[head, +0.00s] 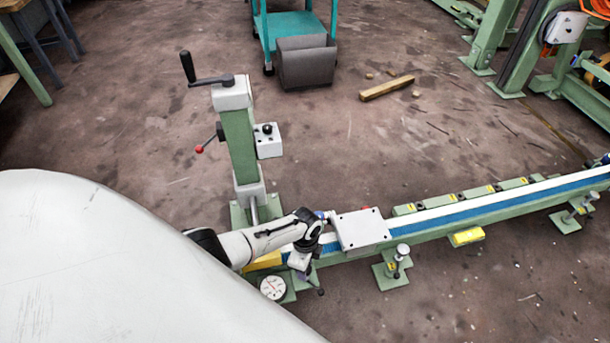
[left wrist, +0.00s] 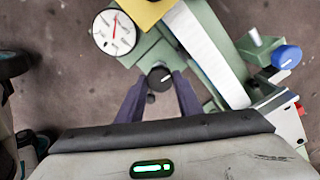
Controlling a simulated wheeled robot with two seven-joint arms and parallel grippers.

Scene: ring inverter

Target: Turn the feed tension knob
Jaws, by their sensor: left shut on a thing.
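A round black knob (left wrist: 159,78) with a white pointer line sits on the green machine bed in the left wrist view. My left gripper (left wrist: 158,87) is shut on this knob, with one dark finger on each side. In the head view my left gripper (head: 309,278) points down at the near end of the bed, and the knob cannot be made out there. A white dial gauge (left wrist: 114,32) with a red needle is at the knob's upper left. It also shows in the head view (head: 272,288). My right gripper is not in view.
A blue knob (left wrist: 286,58) stands right of the bed. A grey box (head: 361,230) sits on the rail beside my arm. A green post (head: 239,145) with a crank handle (head: 206,80) rises behind.

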